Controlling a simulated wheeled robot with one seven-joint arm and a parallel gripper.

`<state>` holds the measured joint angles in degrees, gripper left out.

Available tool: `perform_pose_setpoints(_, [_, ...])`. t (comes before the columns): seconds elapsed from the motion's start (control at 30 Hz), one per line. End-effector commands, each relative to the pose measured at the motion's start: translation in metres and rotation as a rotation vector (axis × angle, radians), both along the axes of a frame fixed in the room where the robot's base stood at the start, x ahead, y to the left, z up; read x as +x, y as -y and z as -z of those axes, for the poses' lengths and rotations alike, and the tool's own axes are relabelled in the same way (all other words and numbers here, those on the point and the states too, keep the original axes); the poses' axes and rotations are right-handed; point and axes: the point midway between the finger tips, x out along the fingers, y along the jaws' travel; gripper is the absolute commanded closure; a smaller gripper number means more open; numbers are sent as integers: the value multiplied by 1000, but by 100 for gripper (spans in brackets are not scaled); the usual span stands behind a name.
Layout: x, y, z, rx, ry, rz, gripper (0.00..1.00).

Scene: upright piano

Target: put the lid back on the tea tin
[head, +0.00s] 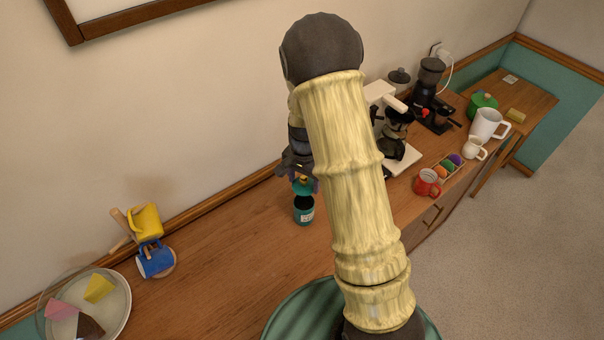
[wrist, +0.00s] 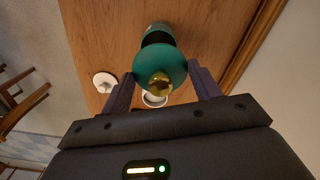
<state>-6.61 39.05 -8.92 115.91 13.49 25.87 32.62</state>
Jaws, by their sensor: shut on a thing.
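The tea tin (head: 304,215) is a small teal canister with a pale label, standing upright on the wooden counter. Its dark open mouth shows in the head view, and part of the tin (wrist: 158,36) shows beyond the lid in the wrist view. The lid (head: 303,188) is a teal disc with a gold knob; in the wrist view the lid (wrist: 161,62) sits between my fingers. My gripper (head: 301,174) is shut on the lid and holds it just above the tin, apart from it. My arm hides part of the counter.
A mug stand with yellow (head: 146,222) and blue (head: 155,262) mugs is at left, near a cake plate (head: 122,318). Counter left of the tin is clear.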

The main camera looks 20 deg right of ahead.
Motion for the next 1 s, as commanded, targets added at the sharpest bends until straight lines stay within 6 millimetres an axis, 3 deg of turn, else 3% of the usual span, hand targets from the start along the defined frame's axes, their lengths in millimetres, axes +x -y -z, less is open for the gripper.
perform_pose_setpoints(0.33, [0,0,3,-1,-1,-3,60])
perform_pose_setpoints(0.4, [0,0,6,-1,-1,-3,81])
perform_pose_setpoints(1.0, [0,0,53,0,0,-4,81])
